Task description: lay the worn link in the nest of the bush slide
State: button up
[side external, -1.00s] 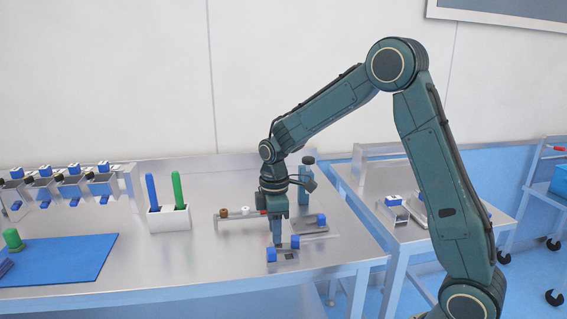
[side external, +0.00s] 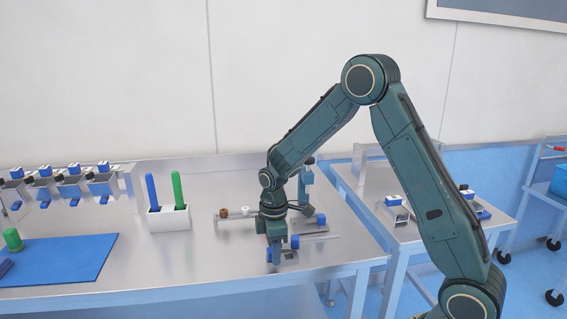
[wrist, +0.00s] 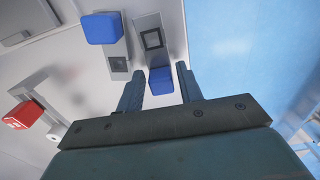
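My gripper (wrist: 160,71) is open and low over the bench, as the side view also shows (side external: 276,254). Its fingers stand on either side of a blue block (wrist: 160,82), with small gaps showing. The block is at the near end of a metal strip (wrist: 147,22) with a dark square frame (wrist: 152,39). Beside it on the left is another metal piece (wrist: 118,47) with a larger blue block (wrist: 101,28) and a small dark square (wrist: 118,65). I cannot tell which piece is the worn link and which is the bush slide's nest.
A red-ended part (wrist: 25,115) lies left of the fingers. A white holder (side external: 168,219) with blue and green sticks and a blue mat (side external: 65,260) are farther left. The bench's front edge is close. A side table (side external: 410,228) holds more parts.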

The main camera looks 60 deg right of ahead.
jog(key=shift+f, duration=0.15)
dwell(0.3)
grip_shut()
notch_tip(320, 180, up, 20)
dwell(0.8)
dwell(0.5)
jog(key=w+d+f, duration=0.1)
jog(key=d+f, duration=0.5)
jog(key=d, duration=0.3)
jog(key=w+d+f, duration=0.1)
jog(key=d+f, duration=0.4)
jog(key=d, duration=0.4)
jog(key=shift+w+f, duration=0.25)
jog(key=shift+f, duration=0.15)
